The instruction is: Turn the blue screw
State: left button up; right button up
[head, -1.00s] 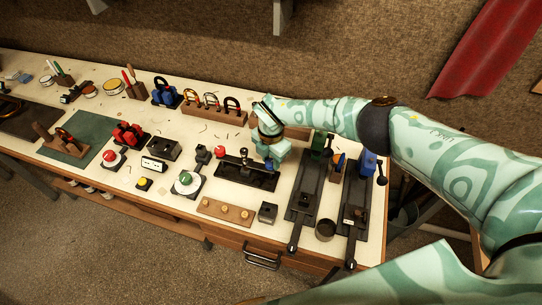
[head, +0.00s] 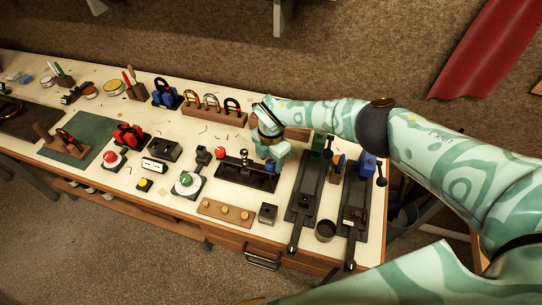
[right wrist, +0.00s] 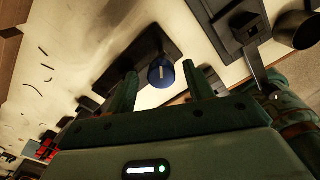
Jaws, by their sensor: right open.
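The blue screw (right wrist: 161,73) shows in the right wrist view as a round blue head with a pale slot. It sits at the edge of a dark block and lies between the two fingers of my right gripper (right wrist: 160,80), with a gap on both sides. The gripper is open and empty. In the head view my right gripper (head: 271,163) hangs over the right end of a black tray-like fixture (head: 235,176), and the blue screw there is mostly hidden behind it. The fixture also carries a red knob (head: 221,153) and an upright silver-topped lever (head: 244,155). My left gripper is out of view.
A wooden strip with pegs (head: 225,212) and a small dark block (head: 267,213) lie in front. A wooden rack of padlock-like shackles (head: 213,115) stands behind.

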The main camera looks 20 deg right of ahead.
aim_at(271, 162)
notch_tip(271, 162, up, 6)
jog(key=shift+p, duration=0.9)
notch_tip(271, 162, up, 10)
jog(key=shift+r, duration=0.15)
